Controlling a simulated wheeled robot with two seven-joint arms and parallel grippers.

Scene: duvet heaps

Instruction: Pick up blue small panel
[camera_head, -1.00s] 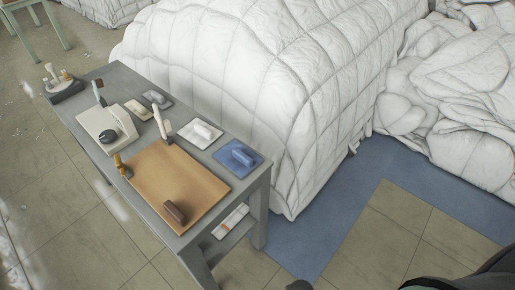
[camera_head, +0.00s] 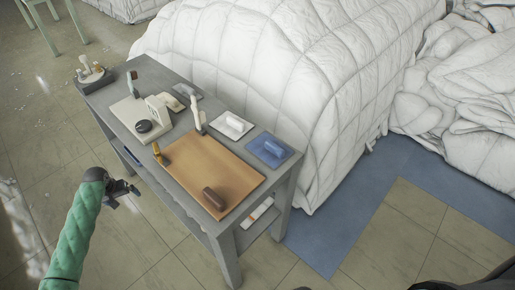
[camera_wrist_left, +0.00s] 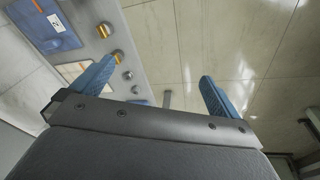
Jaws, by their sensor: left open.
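The blue small panel (camera_head: 265,151) lies flat at the right end of the grey table, with a raised blue grip on top. It is unobstructed in the head view. My left gripper (camera_head: 124,190) is open and empty, in front of the table's long side and well to the left of the panel. Its two blue fingers stand apart in the left wrist view (camera_wrist_left: 157,70), with nothing between them. A blue flat thing (camera_wrist_left: 45,26) shows at the upper left there; I cannot tell whether it is the panel. My right gripper is not in view.
A brown board (camera_head: 225,170) with a dark brown block lies beside the panel. White pads, a cream stand (camera_head: 128,112) and upright-handled tools also crowd the grey table (camera_head: 226,222). A white duvet heap (camera_head: 260,60) rises behind it. The floor in front is clear.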

